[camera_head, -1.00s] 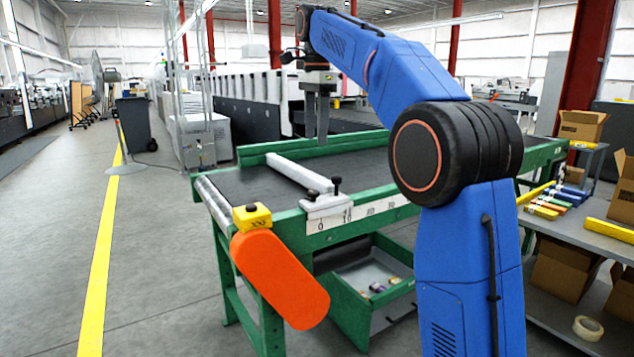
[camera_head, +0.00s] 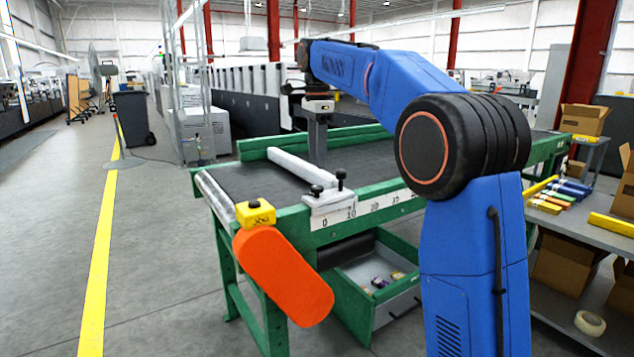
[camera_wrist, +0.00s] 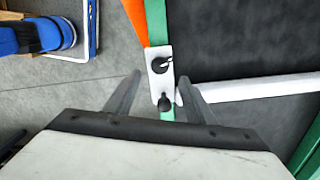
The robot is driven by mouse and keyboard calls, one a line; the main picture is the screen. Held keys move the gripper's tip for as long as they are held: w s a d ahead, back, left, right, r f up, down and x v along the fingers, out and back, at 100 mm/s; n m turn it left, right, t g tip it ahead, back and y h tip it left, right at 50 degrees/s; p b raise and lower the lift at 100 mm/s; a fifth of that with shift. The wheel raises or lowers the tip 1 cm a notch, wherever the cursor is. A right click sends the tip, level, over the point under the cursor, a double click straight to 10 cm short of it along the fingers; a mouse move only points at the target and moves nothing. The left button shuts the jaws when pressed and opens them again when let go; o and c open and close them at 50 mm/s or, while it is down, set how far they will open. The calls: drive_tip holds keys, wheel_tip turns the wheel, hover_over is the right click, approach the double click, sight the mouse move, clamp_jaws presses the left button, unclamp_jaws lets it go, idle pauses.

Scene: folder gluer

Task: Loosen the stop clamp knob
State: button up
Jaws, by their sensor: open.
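The white stop bar (camera_head: 290,165) lies across the dark belt, with its white clamp block (camera_head: 330,203) on the green near rail. Two black knobs stand on the block, a shorter one (camera_head: 316,190) and a taller one (camera_head: 341,176). I cannot tell which is the clamp knob. In the wrist view the two knobs (camera_wrist: 161,65) (camera_wrist: 165,103) line up between my open fingers. My gripper (camera_head: 317,163) points down, empty, with its fingertips apart from the knobs. It also shows in the wrist view (camera_wrist: 160,77).
A yellow box (camera_head: 255,213) and an orange guard (camera_head: 284,275) sit at the near left corner. A numbered scale (camera_head: 375,207) runs along the green rail. An open drawer (camera_head: 345,300) holds small items below. A grey side table (camera_head: 590,222) stands right. The belt (camera_head: 365,160) is largely clear.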

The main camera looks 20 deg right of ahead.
sight(317, 187)
wheel_tip(317, 187, down, 8)
drive_tip(key=shift+f, duration=0.1)
idle(0.4)
drive_tip(key=c, duration=1.1)
drive_tip(key=shift+o, duration=0.2)
